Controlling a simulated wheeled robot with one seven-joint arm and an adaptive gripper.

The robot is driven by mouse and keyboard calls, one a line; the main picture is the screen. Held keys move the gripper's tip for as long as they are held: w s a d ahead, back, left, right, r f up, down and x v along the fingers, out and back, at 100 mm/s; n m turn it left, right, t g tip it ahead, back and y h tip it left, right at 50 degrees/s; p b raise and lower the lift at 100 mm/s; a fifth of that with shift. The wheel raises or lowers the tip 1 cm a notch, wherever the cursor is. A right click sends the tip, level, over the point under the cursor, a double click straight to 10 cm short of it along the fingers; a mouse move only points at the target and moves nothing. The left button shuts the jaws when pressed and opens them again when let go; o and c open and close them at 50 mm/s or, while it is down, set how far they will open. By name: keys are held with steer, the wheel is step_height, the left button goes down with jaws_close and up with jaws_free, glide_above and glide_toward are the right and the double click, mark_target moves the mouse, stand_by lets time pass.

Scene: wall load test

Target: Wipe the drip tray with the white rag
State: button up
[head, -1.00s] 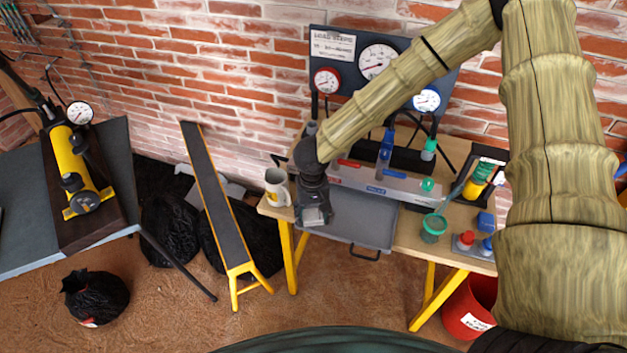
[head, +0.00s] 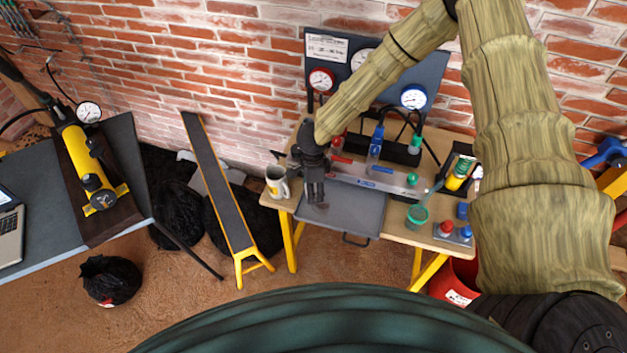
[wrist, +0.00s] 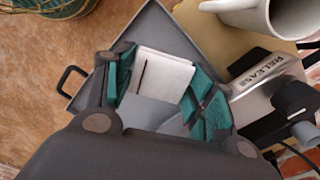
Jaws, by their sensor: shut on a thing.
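The drip tray (head: 345,215) is a flat grey tray with a dark handle at the workbench's front edge. My gripper (head: 318,203) is over its left part, fingers pointing down. In the wrist view my gripper (wrist: 160,95) has teal pads on either side of the folded white rag (wrist: 160,78) and is shut on it. The grey drip tray (wrist: 150,25) lies beneath the rag, with its handle at the left. I cannot tell whether the rag touches the tray. The rag is not distinct in the head view.
A mug (head: 278,182) stands close left of my gripper. A block marked RELEASE (wrist: 265,80) is beside the tray. A gauge panel (head: 420,65) stands behind.

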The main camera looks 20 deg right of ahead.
steer(key=shift+d+m, duration=0.2)
steer(key=shift+m, duration=0.4)
